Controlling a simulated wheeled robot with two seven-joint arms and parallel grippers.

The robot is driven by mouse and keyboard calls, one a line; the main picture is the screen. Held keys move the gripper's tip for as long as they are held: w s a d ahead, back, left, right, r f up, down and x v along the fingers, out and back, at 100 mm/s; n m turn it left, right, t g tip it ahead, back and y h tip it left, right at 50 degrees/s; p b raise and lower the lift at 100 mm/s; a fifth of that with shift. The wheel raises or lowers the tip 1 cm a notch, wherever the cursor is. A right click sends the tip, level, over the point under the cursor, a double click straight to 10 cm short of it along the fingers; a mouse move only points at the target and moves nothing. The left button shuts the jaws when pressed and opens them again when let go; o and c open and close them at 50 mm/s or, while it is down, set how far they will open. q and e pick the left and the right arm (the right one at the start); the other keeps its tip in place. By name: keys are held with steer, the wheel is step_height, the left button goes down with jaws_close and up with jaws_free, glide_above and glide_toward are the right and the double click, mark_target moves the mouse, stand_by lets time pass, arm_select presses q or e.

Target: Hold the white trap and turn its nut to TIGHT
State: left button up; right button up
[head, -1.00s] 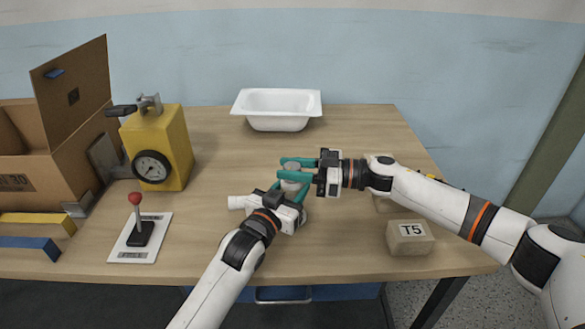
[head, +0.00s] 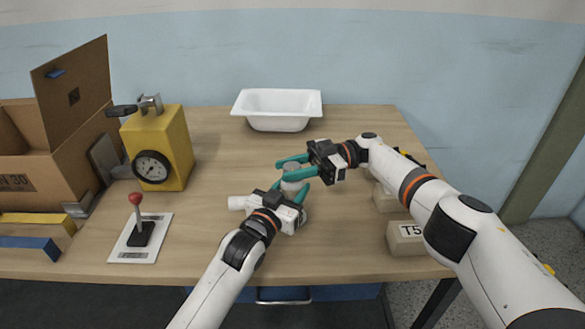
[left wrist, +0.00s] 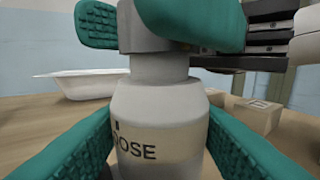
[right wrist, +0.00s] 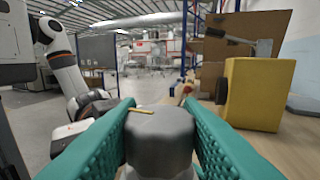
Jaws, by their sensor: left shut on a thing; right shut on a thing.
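The white trap stands on the table, its side pipe (head: 237,203) pointing left. Its body (left wrist: 160,105) fills the left wrist view, with lettering ending in "OOSE" and a short dark mark. The grey nut (right wrist: 160,135) sits on top and also shows in the head view (head: 292,167). My left gripper (head: 289,191) is shut around the trap body, below the nut. My right gripper (head: 290,168) is shut on the nut from the right, one finger on each side. A yellow strip (right wrist: 138,110) lies across the nut's top edge. The TIGHT mark is not visible.
A white bathtub shell (head: 277,109) stands at the back. A yellow box with a gauge (head: 165,125), a red-knobbed lever (head: 135,199) and an open carton (head: 30,185) are at left. A T5 block (head: 405,240) sits at right under my right arm.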

mark_target(294, 166)
steer(key=shift+d+f, duration=0.1)
stand_by(0.6)
steer(key=o, duration=1)
step_height(294, 166, up, 10)
steer(key=shift+r, duration=0.1)
